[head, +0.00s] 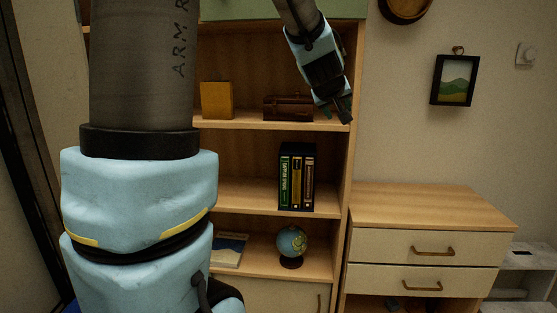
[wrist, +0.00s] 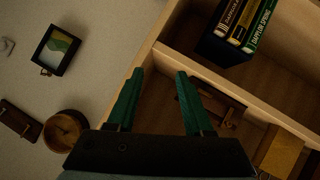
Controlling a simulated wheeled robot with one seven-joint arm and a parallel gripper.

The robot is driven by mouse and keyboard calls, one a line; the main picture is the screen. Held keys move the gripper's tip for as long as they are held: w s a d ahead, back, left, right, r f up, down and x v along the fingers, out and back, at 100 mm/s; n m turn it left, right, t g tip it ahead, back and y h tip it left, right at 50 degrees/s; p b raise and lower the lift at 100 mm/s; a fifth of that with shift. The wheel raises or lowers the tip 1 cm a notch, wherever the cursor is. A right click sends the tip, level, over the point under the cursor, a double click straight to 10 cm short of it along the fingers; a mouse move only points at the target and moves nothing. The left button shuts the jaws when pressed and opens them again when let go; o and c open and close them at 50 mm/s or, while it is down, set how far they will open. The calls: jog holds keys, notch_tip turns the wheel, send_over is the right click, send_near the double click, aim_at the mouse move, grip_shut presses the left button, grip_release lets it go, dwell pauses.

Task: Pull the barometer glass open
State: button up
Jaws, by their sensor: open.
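The barometer is most likely the round wooden-rimmed thing on the wall. In the head view the barometer (head: 405,10) is cut off by the top edge. In the wrist view the barometer (wrist: 66,130) is at the lower left, partly hidden by my gripper's body; I cannot tell how its glass stands. My gripper (head: 343,113) is in front of the bookcase's right side, left of and below the barometer and apart from it. In the wrist view my gripper (wrist: 159,74) has its two green fingers spread, with nothing between them.
The bookcase (head: 342,170) holds books (head: 297,178), a globe (head: 291,242) and a brown case (head: 287,106). A drawer cabinet (head: 430,205) stands right of it. A framed picture (head: 455,80) hangs right of the barometer. A small board with pegs (wrist: 20,119) shows beside the barometer.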

jog(key=s+a+f+m+g+y, duration=0.1)
jog(key=s+a+f+g, duration=0.3)
jog(key=s+a+f, duration=0.4)
jog(key=a+f+y, duration=0.1)
jog(key=a+f, duration=0.2)
jog(key=f, duration=0.2)
jog(key=shift+s+a+f+g, duration=0.15)
jog(key=shift+a+f+g, duration=0.15)
jog(key=shift+a+f, duration=0.1)
jog(key=s+a+f+g+y, duration=0.1)
jog(key=s+a+f, duration=0.1)
jog(key=s+a, duration=0.1)
jog(key=s+a+f+g, duration=0.2)
jog(key=s+a+f, duration=0.1)
jog(key=s+a, duration=0.1)
jog(key=s+a+f+m+g+y, duration=0.1)
jog(key=s+a+f, duration=0.2)
jog(key=s, duration=0.3)
jog(key=shift+s+a+f+g+y, duration=0.1)
jog(key=shift+a+f+g+y, duration=0.05)
jog(key=shift+g+y, duration=0.2)
